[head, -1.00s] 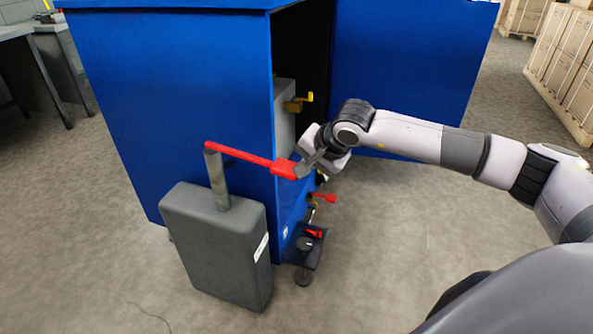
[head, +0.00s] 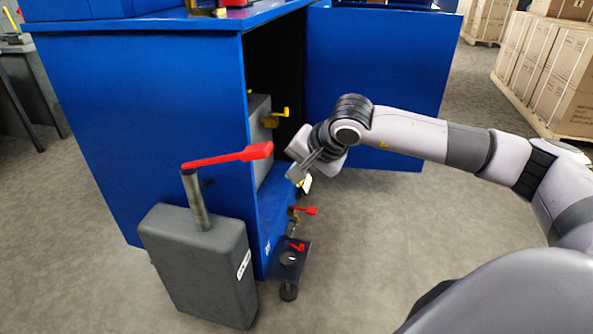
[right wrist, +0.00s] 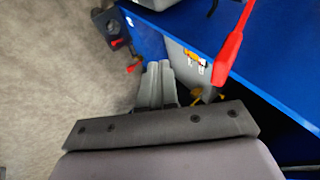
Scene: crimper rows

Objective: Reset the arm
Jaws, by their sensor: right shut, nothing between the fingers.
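My right gripper (head: 299,172) is at the open front of the blue cabinet (head: 170,120), to the right of a red lever (head: 228,159) and apart from it. Its two fingers (right wrist: 157,84) lie together in the right wrist view, shut with nothing between them. The red lever stands on a metal post above a grey box (head: 200,262) beside the cabinet. In the right wrist view the lever (right wrist: 232,45) is to the right of the fingers. My left gripper is not in view.
A dark bracket (head: 290,262) with small red handles is low at the cabinet's front. A yellow handle (head: 282,113) shows on a grey unit inside. The cabinet door (head: 385,90) stands open behind my arm. Cartons (head: 555,70) are at the far right. Floor right of the cabinet is clear.

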